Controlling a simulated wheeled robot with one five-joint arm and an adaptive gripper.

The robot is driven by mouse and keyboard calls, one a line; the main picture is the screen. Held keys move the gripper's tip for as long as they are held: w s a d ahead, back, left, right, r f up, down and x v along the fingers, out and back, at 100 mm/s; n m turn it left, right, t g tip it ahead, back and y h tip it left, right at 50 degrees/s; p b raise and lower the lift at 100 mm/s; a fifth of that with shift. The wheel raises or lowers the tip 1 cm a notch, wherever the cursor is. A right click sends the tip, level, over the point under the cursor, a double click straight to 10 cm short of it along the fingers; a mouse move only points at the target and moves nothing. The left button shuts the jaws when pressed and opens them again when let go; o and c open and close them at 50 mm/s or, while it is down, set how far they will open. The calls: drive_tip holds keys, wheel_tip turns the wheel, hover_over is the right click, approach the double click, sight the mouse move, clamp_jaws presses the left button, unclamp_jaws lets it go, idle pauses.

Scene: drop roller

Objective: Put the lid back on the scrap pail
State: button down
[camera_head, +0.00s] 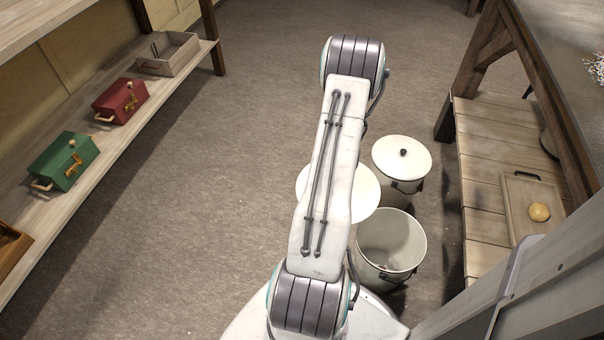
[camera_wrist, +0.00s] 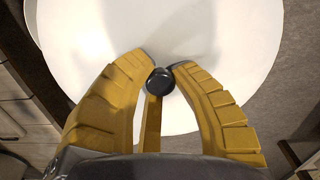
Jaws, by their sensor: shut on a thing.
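The white round lid (camera_wrist: 215,40) fills most of the wrist view. My gripper (camera_wrist: 160,72) is shut on the black knob (camera_wrist: 158,82) at its middle, one yellow finger on each side. In the head view the lid (camera_head: 367,193) shows partly behind my arm, left of the pails; my gripper is hidden there.
A second white pail (camera_head: 402,160) with a black-knobbed lid on it stands behind the open one. A low wooden shelf (camera_head: 480,170) with a tray is close on the right. Red (camera_head: 121,100) and green (camera_head: 64,161) boxes sit on the left shelf. The floor between is clear.

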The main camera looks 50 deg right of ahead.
drive_tip(key=s+d+f+n+b, duration=0.3)
drive_tip(key=s+f+n, duration=0.1)
drive_tip(key=s+f, duration=0.3)
drive_tip(key=s+d+f+n+b, duration=0.3)
drive_tip(key=s+f, duration=0.3)
drive_tip(key=s, duration=0.6)
drive_tip(key=shift+s+d+f+n+b, duration=0.25)
drive_tip(key=shift+d+f+n+b, duration=0.15)
drive_tip(key=shift+d+b, duration=0.3)
wheel_tip(320, 180, down, 6)
drive_tip(key=b, duration=0.4)
drive_tip(key=shift+f, duration=0.1)
drive_tip(key=shift+f+b, duration=0.2)
drive_tip(key=shift+b, duration=0.5)
idle(1.6)
idle(0.3)
